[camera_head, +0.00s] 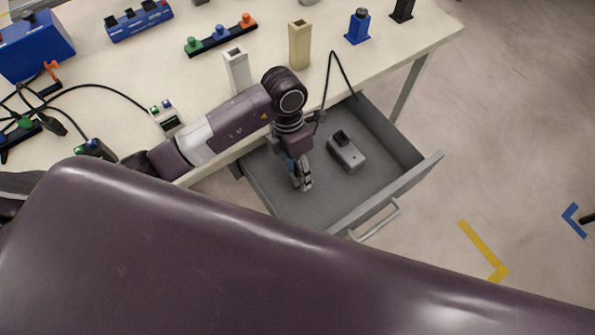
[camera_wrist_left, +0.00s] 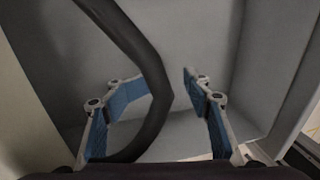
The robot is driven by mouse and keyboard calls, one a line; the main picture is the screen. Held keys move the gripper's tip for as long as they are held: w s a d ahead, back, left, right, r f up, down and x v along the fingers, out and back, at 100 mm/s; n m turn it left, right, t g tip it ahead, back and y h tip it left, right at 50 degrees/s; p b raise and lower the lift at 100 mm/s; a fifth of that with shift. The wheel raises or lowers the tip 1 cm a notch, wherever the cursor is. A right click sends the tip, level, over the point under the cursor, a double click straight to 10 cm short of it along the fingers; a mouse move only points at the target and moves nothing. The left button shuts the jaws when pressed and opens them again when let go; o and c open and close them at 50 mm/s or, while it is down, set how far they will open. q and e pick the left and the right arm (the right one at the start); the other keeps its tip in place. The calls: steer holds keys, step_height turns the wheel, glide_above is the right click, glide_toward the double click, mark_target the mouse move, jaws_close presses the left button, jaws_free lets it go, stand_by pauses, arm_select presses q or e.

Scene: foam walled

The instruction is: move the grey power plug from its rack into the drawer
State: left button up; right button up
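A grey block with a black top part (camera_head: 347,153), which looks like the grey power plug, lies on the floor of the open grey drawer (camera_head: 398,187). My left gripper (camera_head: 303,186) is inside the drawer, pointing down, to the left of the block and apart from it. In the left wrist view its blue-padded fingers (camera_wrist_left: 165,102) stand wide apart. A black cable (camera_wrist_left: 150,75) crosses that view in front of the drawer walls; I cannot tell where it ends. The pale grey holder (camera_head: 237,70) on the table looks empty. My right gripper is not in view.
The pale table (camera_head: 270,18) carries a beige holder (camera_head: 299,45), a blue holder (camera_head: 358,27), a black holder (camera_head: 402,10) and a strip with coloured knobs (camera_head: 220,38). A black cable (camera_head: 333,65) loops over the table's front edge. The drawer handle (camera_head: 378,220) faces open floor.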

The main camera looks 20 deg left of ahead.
arm_select(q)
step_height(320, 180, up, 11)
steer(key=w+a, duration=0.1)
steer(key=shift+w+a+b, duration=0.25)
steer(key=shift+b, duration=0.1)
stand_by(0.3)
